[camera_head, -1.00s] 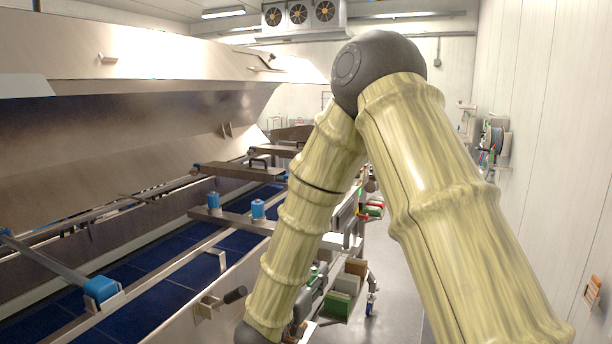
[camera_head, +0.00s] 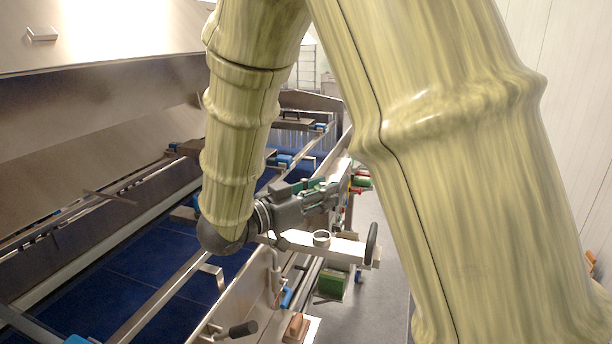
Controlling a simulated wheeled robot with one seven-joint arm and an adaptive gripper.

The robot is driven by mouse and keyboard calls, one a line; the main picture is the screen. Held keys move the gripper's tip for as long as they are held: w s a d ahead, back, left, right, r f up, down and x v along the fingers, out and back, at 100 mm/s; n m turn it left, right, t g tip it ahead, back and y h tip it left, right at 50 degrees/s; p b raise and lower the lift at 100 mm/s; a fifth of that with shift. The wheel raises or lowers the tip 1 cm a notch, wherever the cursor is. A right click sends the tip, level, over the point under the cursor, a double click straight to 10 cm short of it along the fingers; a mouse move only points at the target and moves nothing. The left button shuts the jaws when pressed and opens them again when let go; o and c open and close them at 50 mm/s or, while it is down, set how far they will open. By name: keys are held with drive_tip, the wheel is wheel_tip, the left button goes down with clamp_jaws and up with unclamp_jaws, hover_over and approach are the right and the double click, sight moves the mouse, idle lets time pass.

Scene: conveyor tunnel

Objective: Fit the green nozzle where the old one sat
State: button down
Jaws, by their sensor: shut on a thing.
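My gripper (camera_head: 325,196) is in the middle of the head view, at the end of my arm, pointing right. It is shut on a small green piece, which looks like the green nozzle (camera_head: 312,184); the fingers hide much of it. The gripper is beyond and above a pale metal shelf (camera_head: 345,250) that carries a short ring-like holder (camera_head: 321,238). I cannot make out the old nozzle or its empty seat.
The blue conveyor belt (camera_head: 160,262) runs along the left under a raised steel hood (camera_head: 90,110). Rails with blue blocks (camera_head: 284,160) cross it. A black handle (camera_head: 372,242) stands at the shelf's right end. A green box (camera_head: 332,283) sits below.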

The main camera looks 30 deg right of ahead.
drive_tip(key=shift+w+r, duration=0.1)
drive_tip(key=shift+s+f+b, duration=0.35)
drive_tip(key=shift+s+b, duration=0.2)
drive_tip(key=shift+s, duration=0.1)
drive_tip(key=f+b, duration=0.1)
drive_tip(key=w+f+b, duration=0.1)
drive_tip(key=f, duration=0.1)
drive_tip(key=shift+s+f+b, duration=0.3)
drive_tip(key=shift+f+b, duration=0.3)
drive_tip(key=shift+f, duration=0.1)
drive_tip(key=shift+w+f, duration=0.15)
drive_tip(key=shift+a+f, duration=0.1)
drive_tip(key=shift+f, duration=0.05)
drive_tip(key=shift+f+b, duration=0.5)
drive_tip(key=shift+f, duration=0.6)
idle(0.7)
